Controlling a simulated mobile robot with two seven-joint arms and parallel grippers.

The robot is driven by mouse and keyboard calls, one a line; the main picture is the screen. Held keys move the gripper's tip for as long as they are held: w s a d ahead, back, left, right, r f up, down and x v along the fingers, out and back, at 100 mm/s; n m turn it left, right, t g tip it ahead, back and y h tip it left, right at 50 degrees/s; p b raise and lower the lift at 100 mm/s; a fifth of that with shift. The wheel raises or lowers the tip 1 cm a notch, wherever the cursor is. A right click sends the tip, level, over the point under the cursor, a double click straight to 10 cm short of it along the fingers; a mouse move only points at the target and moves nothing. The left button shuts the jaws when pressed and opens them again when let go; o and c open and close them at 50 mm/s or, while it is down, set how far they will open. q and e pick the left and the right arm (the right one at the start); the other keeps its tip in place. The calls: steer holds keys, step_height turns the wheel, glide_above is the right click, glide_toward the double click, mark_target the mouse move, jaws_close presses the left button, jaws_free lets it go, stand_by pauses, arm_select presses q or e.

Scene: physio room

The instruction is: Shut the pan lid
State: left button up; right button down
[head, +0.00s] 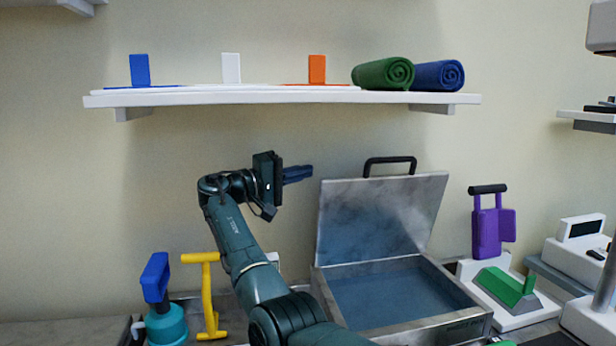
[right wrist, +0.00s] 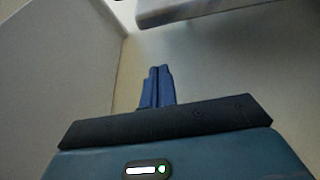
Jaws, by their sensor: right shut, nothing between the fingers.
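The pan (head: 465,318) is a grey metal box on the counter, with a blue-grey inside. Its lid (head: 382,215) stands raised at the back, leaning slightly backward, with a black handle (head: 390,162) on its top edge. My right gripper (head: 311,172) is to the left of the lid, near the height of its top edge and apart from it. Its blue fingers are shut with nothing between them; they also show in the right wrist view (right wrist: 158,86). My left gripper is not in view.
A white shelf (head: 200,99) with rolled towels (head: 383,73) hangs above. A blue-handled teal item (head: 165,325) and a yellow stand (head: 208,295) are at the lower left. A purple device (head: 491,230) and a green wedge (head: 505,287) are right of the pan.

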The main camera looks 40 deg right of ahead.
arm_select(q)
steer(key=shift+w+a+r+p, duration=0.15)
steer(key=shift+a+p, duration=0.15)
steer(key=shift+p, duration=0.15)
arm_select(e)
steer(key=shift+s+a+f, duration=0.15)
steer(key=shift+s, duration=0.45)
steer(key=shift+s+a+f, duration=0.1)
steer(key=shift+s+f, duration=0.05)
steer(key=shift+s, duration=0.4)
steer(key=shift+s+a+f, duration=0.15)
steer(key=shift+s, duration=0.45)
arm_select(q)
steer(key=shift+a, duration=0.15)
arm_select(e)
steer(key=shift+f, duration=0.1)
